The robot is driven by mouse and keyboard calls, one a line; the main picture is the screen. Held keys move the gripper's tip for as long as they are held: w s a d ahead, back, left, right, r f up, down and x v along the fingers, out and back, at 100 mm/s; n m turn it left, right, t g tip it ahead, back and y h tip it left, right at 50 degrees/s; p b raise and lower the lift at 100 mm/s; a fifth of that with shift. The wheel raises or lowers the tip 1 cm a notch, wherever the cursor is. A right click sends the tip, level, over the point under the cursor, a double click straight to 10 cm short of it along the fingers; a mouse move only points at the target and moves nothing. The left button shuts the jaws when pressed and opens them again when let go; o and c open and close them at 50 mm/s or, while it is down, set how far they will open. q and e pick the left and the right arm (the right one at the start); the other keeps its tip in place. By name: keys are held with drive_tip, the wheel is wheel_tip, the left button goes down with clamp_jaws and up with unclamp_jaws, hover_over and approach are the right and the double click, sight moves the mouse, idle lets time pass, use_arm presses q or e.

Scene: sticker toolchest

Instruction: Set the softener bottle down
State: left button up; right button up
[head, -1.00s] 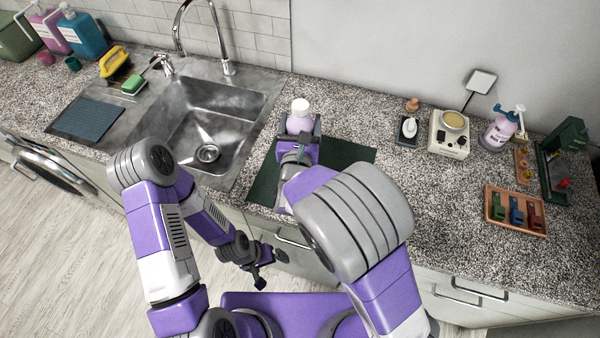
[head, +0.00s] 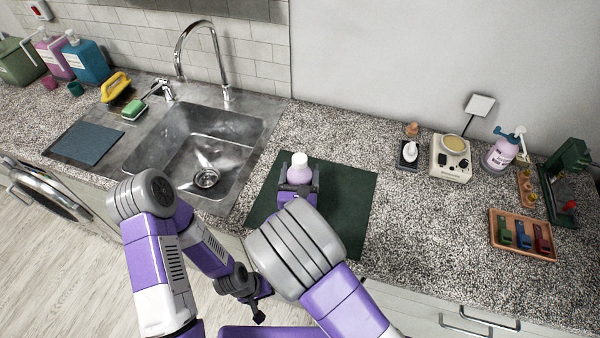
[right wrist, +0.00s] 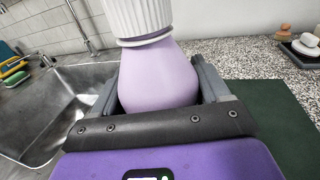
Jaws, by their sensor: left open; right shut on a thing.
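The softener bottle (head: 299,173) is lilac with a white cap and stands upright in my right gripper (head: 298,188). In the right wrist view the bottle (right wrist: 157,75) sits between the two fingers of the right gripper (right wrist: 158,90), which is shut on it. In the head view the bottle is over the left part of the dark green mat (head: 345,200). Its base is hidden, so I cannot tell whether it touches the mat. My left gripper (head: 262,300) is open and empty, low in front of the counter.
The sink (head: 205,150) with its tall tap is left of the mat. To the right stand a soap dish (head: 409,153), a beige device (head: 451,158), a lilac spray bottle (head: 500,152) and an orange tray (head: 522,236). The mat's right part is clear.

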drive_tip(key=shift+f, duration=0.1)
drive_tip(key=o, duration=1.5)
drive_tip(key=s, duration=0.8)
drive_tip(key=s+a, duration=0.1)
drive_tip(key=s, duration=0.3)
